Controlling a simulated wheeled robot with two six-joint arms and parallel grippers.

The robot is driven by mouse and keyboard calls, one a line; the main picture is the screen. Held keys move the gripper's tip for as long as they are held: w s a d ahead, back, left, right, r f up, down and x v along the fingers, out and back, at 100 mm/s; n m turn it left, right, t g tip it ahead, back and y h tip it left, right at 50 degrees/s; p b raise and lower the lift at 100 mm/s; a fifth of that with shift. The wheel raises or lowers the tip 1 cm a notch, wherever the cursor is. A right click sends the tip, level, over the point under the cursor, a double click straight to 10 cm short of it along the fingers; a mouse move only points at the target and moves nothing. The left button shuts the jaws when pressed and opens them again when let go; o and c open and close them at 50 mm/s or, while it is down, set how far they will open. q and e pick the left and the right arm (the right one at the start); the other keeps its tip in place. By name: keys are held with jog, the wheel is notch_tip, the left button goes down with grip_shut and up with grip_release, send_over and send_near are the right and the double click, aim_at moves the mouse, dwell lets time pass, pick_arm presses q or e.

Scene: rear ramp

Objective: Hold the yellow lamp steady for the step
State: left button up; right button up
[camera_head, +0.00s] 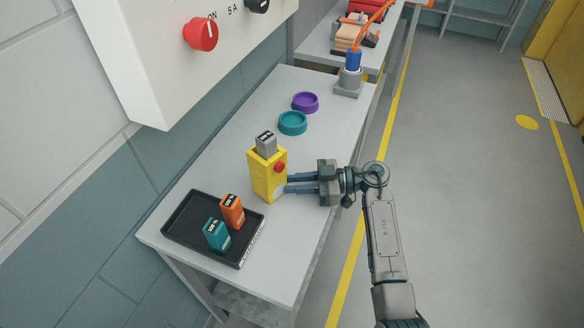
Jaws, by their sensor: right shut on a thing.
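The yellow lamp (261,176) stands upright on the light grey bench. It is a boxy body with a red knob (280,167) on its right side. A grey block with a dark label (266,143) sticks up out of its top. My right gripper (287,184) reaches in from the right, its blue-grey fingers shut on the lamp's lower right side. My left gripper is not in view.
A black tray (178,225) at the bench's near end holds an orange block (232,211) and a teal block (216,235). A teal ring (292,123) and a purple ring (305,102) lie farther back. A white panel (160,60) with a red knob overhangs the left.

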grip_shut()
jog(key=shift+c, duration=0.7)
grip_release()
jog(key=o, duration=1.5)
jog(key=shift+d, duration=0.1)
